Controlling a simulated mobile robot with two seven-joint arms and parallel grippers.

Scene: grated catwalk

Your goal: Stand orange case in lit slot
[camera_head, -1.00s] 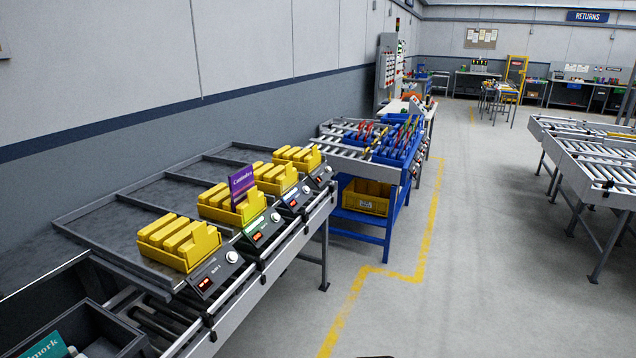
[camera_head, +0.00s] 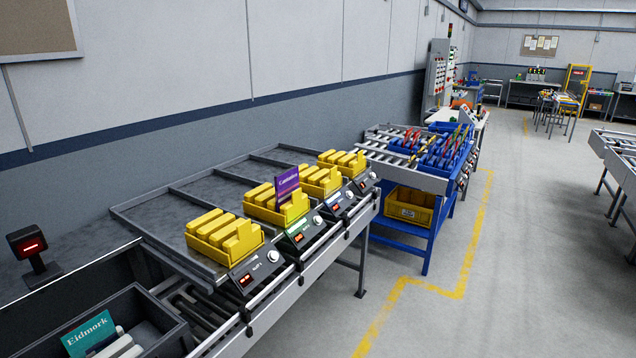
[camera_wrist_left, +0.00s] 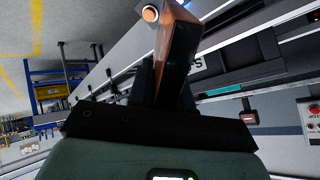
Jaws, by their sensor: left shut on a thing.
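In the left wrist view an orange-brown case (camera_wrist_left: 180,45), seen nearly edge-on, stands between the dark fingers of my left gripper (camera_wrist_left: 165,92), which is shut on it. The head view shows neither gripper nor this case. There, several yellow slotted racks (camera_head: 223,240) stand in a row on a grey sloped bench, each with a small control panel in front. The second rack (camera_head: 262,208) holds an upright purple case (camera_head: 287,187), and its panel (camera_head: 297,236) shows a green strip. I cannot tell individual slot lights.
A dark tray (camera_head: 165,335) at the lower left holds a teal case (camera_head: 88,334). A small red-display post (camera_head: 32,255) stands behind it. A blue roller stand (camera_head: 430,225) is beyond the racks. Open floor (camera_head: 455,320) lies right of the bench.

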